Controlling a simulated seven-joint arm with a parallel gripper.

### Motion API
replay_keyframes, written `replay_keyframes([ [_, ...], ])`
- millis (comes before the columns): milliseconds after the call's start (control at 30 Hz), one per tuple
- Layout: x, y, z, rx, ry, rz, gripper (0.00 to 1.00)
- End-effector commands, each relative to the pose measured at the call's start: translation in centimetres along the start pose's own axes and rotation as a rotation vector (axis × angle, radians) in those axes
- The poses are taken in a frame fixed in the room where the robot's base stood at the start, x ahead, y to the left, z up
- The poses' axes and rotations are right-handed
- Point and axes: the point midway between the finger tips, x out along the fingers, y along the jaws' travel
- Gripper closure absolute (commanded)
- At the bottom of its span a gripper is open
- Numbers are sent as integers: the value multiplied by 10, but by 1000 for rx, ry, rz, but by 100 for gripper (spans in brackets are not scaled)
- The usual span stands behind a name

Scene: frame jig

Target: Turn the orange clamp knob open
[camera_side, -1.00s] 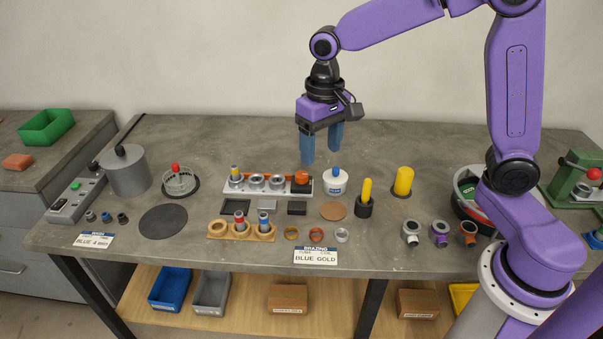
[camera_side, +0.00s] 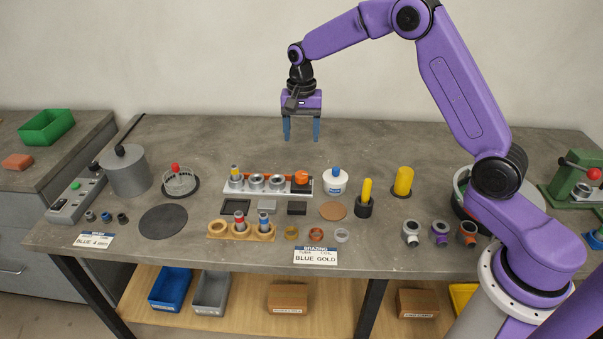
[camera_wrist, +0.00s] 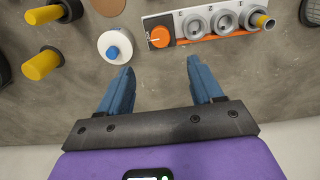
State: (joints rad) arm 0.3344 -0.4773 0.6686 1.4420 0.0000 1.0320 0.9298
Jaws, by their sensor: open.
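The orange clamp knob (camera_side: 301,177) sits at the right end of the white-and-orange frame jig (camera_side: 268,190) on the bench. In the wrist view the orange knob (camera_wrist: 160,37) is on a dark block at the jig's left end, with a pale pointer mark on it. My gripper (camera_side: 301,141) hangs above the bench, behind the jig and apart from it. Its blue fingers are spread and empty. In the wrist view my gripper (camera_wrist: 158,64) has the knob just beyond its fingertips, between their lines. The jig has several round grey seats, and the end one holds a yellow-topped piece (camera_side: 235,173).
A white pot with a blue knob (camera_side: 336,181) stands just right of the clamp knob. Yellow pegs (camera_side: 366,190) stand farther right. A tan holder (camera_side: 241,231) and several coloured rings lie in front. The bench behind the jig is clear.

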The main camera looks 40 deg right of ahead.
Motion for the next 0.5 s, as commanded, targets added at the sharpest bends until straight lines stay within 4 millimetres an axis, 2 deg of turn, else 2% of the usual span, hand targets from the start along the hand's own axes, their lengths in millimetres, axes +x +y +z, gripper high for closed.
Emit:
replay_keyframes([
  [100,24,1,0,0,-3,4,35],
  [500,98,1,0,-1,-1,2,35],
])
